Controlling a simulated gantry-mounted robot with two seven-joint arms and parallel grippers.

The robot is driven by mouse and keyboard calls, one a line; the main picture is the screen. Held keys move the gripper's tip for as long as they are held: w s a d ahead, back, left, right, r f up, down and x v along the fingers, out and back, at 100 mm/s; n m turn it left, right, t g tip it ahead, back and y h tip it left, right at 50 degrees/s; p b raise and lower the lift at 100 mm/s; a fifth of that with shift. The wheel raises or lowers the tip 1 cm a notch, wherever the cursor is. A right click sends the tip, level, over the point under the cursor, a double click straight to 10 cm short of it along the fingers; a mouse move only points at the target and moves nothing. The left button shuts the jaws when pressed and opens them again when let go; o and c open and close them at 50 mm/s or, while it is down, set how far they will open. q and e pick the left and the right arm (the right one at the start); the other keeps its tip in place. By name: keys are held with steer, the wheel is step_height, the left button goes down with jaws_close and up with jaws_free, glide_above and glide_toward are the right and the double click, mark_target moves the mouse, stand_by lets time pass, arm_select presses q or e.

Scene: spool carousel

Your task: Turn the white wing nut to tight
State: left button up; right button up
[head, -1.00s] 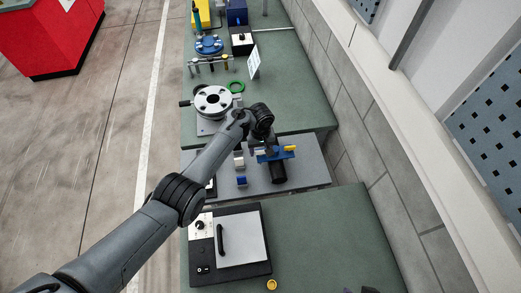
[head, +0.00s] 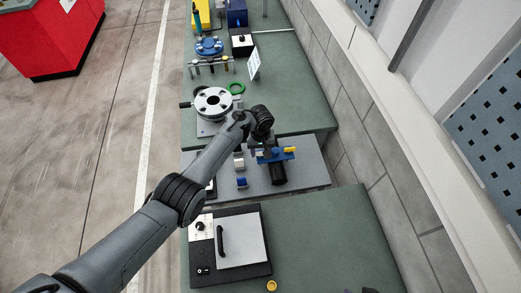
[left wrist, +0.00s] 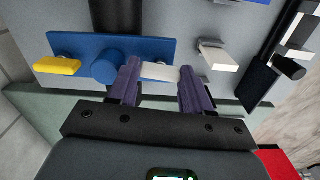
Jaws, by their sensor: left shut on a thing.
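The white wing nut (left wrist: 160,72) sits on the blue plate (left wrist: 128,47) in the left wrist view, to the right of a round blue knob (left wrist: 105,66) and a yellow wing nut (left wrist: 57,65). My left gripper (left wrist: 163,86) has its two dark fingers on either side of the white wing nut and is shut on it. In the head view the blue plate (head: 275,156) and yellow wing nut (head: 290,150) show beside my left gripper (head: 267,150), which hides the white one. My right gripper is not clearly seen.
A pale grey block (left wrist: 219,54) sticks out just right of the blue plate. A black cylinder (head: 278,174) is by the plate. A panel with a black handle (head: 222,241) lies on the near bench, and a round flange (head: 213,101) stands on the far bench.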

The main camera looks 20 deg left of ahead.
arm_select(q)
steer(key=m+p, duration=0.1)
steer(key=m, duration=0.2)
steer(key=shift+r, duration=0.1)
steer(key=m, duration=0.4)
steer(key=shift+m, duration=0.4)
steer(key=m, duration=0.4)
steer(key=shift+m, duration=2.5)
steer(key=shift+b, duration=0.3)
steer(key=o, duration=0.8)
